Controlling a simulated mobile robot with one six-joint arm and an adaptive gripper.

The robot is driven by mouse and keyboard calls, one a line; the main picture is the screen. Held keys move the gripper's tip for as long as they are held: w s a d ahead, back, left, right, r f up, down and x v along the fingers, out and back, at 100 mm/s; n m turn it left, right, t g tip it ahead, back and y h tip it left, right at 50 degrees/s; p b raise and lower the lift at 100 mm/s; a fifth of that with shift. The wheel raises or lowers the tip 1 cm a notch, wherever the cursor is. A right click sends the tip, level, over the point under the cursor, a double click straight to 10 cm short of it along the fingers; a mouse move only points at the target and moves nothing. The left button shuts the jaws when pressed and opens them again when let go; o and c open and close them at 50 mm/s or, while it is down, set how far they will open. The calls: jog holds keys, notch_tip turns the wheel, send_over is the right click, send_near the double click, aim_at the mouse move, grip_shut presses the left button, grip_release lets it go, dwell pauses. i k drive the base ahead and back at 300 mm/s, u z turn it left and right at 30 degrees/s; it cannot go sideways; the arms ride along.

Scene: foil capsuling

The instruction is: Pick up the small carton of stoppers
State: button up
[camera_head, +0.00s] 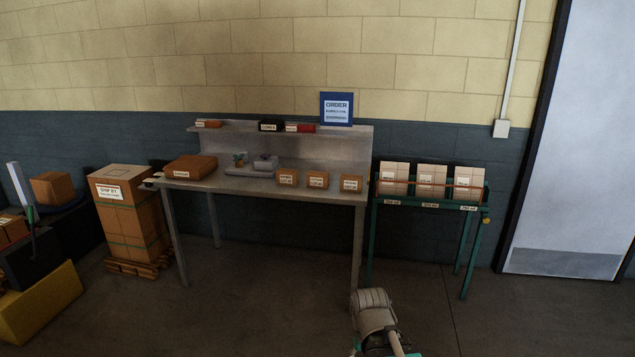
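Three small brown cartons stand in a row along the front right of the grey workbench: a left one (287,177), a middle one (317,179) and a right one (351,184). Each has a white label on its front, too small to read, so I cannot tell which holds stoppers. They sit apart from each other on the bench top (235,183). Part of my own arm shows at the bottom right of centre, low in front of the bench and away from the cartons. My gripper is not visible.
A larger brown box (190,167) and a grey device (265,165) share the bench. A green rack (425,204) with three pale cartons stands right of it. A tall carton stack on a pallet (138,268) stands left. The floor in front is clear.

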aim_at(315, 180)
jog(key=z, duration=0.05)
jog(key=i, duration=2.8)
jog(key=u, duration=0.1)
